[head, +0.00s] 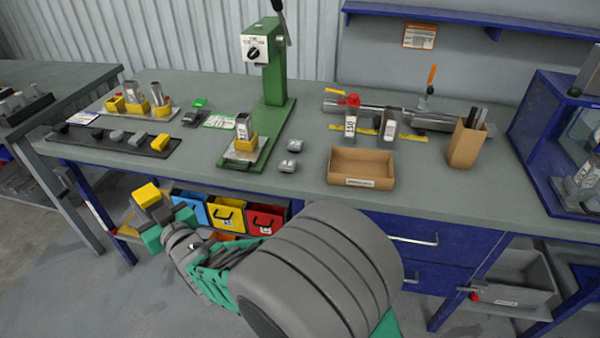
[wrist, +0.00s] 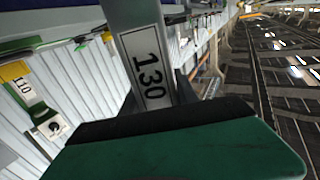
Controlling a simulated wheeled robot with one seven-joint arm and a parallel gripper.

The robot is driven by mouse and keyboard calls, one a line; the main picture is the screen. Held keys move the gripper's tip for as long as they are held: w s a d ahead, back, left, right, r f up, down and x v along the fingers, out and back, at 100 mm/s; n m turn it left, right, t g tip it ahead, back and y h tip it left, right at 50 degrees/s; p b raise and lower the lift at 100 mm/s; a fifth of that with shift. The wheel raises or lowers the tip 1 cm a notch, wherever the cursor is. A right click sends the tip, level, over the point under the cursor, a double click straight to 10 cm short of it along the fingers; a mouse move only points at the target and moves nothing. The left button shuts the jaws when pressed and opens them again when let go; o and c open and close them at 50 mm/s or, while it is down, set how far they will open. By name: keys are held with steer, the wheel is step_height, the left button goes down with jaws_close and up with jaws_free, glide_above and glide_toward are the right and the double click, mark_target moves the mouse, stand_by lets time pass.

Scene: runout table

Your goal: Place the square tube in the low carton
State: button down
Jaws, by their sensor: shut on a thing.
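My gripper (head: 167,227) is at the lower left of the head view, in front of the bench edge and below its top. It is shut on a grey square tube (head: 159,213), which is tilted and has a yellow end piece (head: 146,193). In the wrist view the tube (wrist: 147,65) shows a white label reading 130, behind a green finger pad; its ends are not fully visible there. The low carton (head: 361,183) is an open brown box with a label on its front. It stands on the bench near the front edge, to the right of and apart from my gripper.
A green press (head: 273,75) stands mid-bench, with a labelled tube (head: 243,125) on its base. Two labelled tubes (head: 350,123) stand behind the carton. A taller brown carton (head: 466,145) is at its right. Coloured bins (head: 227,215) sit under the bench edge near my gripper.

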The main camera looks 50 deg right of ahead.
steer(key=w+d+r+m+g+h+b, duration=0.1)
steer(key=d+m+h+b, duration=0.15)
steer(key=d, duration=0.55)
steer(key=w+d+r+m+g+h+b, duration=0.1)
steer(key=w+d+m+h+b, duration=0.2)
steer(key=d, duration=0.4)
steer(key=s+d+r+m+g+h+b, duration=0.35)
steer(key=s+d, duration=0.25)
steer(key=d, duration=0.5)
steer(key=s+d+r+m+g+h+b, duration=0.3)
steer(key=s+d+g+h+b, duration=0.15)
steer(key=d, duration=0.65)
steer(key=s+d+r+m+g+h+b, duration=0.1)
steer(key=s+d+m+g, duration=0.15)
steer(key=s, duration=0.25)
steer(key=s+d+r+m+g+h+b, duration=0.1)
steer(key=s+d+r+g+h, duration=0.1)
steer(key=s+d+g, duration=0.3)
steer(key=s+d+f+t+b, duration=0.1)
steer(key=s+d+f+t, duration=0.1)
steer(key=s+d+f, duration=0.7)
step_height(320, 180, down, 4)
steer(key=shift+d+f+b, duration=0.1)
steer(key=shift+d+b, duration=0.25)
steer(key=shift+d, duration=0.15)
steer(key=shift+f, duration=0.25)
steer(key=c, duration=0.9)
jaws_free()
steer(key=shift+r, duration=0.1)
